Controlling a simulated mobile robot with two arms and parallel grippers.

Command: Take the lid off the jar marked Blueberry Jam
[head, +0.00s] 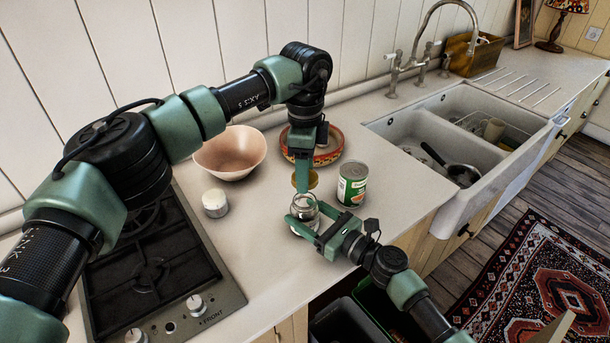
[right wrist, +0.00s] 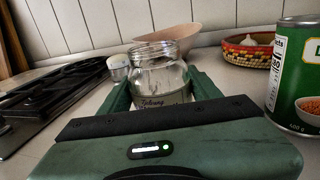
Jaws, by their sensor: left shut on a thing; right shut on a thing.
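A clear glass jar (head: 304,208) stands near the counter's front edge. In the right wrist view the jar (right wrist: 160,75) shows a bare threaded mouth and a pale label, whose script is only partly readable. My right gripper (head: 304,218) is shut around the jar's sides; its fingers also flank the jar in the right wrist view (right wrist: 162,92). My left gripper (head: 304,172) points down and is shut on a gold-coloured lid (head: 312,180). The lid appears above the jar's mouth, apart from it. The lid is outside the right wrist view.
A green-labelled can (head: 352,184) stands close to the right of the jar. A hob (head: 150,270) lies left, a sink (head: 420,150) right. Counter between hob and jar is clear.

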